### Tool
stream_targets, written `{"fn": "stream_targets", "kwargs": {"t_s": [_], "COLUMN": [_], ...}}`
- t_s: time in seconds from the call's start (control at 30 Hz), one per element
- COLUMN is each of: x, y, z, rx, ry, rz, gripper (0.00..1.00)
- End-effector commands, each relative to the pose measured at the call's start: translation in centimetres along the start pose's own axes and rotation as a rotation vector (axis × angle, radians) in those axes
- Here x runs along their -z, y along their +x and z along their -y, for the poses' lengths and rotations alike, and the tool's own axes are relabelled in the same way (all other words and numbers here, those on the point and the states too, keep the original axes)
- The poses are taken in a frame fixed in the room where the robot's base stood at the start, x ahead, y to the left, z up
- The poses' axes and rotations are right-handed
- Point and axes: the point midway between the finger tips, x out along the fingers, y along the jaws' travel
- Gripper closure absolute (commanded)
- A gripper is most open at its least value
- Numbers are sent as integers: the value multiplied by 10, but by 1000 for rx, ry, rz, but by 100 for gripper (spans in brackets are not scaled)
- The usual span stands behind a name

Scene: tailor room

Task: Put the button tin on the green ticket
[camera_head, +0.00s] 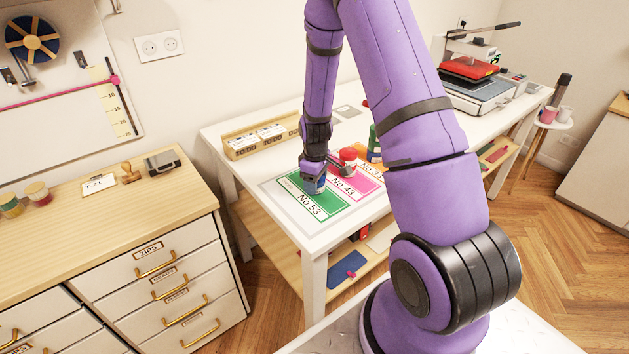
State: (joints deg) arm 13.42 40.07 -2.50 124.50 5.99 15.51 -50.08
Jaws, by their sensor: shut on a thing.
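The green ticket (330,204), marked No 53, lies flat at the near left end of the white table. My gripper (314,177) points down over the ticket's upper middle and is shut on a small blue tin, taken as the button tin (315,187). My fingers hide the tin's upper part. The tin is at or just above the ticket; I cannot tell whether it touches.
A pink ticket (372,183), marked No 43, lies just right of the green one with a red-topped item (348,154) by it. An orange ticket and another container (374,145) are beyond. A wooden rack (240,149) stands behind. A heat press (474,80) is at the far end.

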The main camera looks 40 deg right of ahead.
Motion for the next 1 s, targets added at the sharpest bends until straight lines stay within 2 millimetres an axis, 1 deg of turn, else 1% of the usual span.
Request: {"fn": "stream_targets", "kwargs": {"t_s": [0.07,0.1,0.17,0.2,0.47,0.57,0.73,1.0], "x": [0,0,0,0,0,0,0,0], "y": [2,2,2,2,1,-4,-26,-77], "z": [0,0,0,0,0,0,-1,-1], "rx": [1,0,0,0,0,-1,-3,-3], "ry": [0,0,0,0,0,0,-1,0], "rz": [0,0,0,0,0,-1,-3,-3], "gripper": [67,32,18,16,16,16,16,16]}}
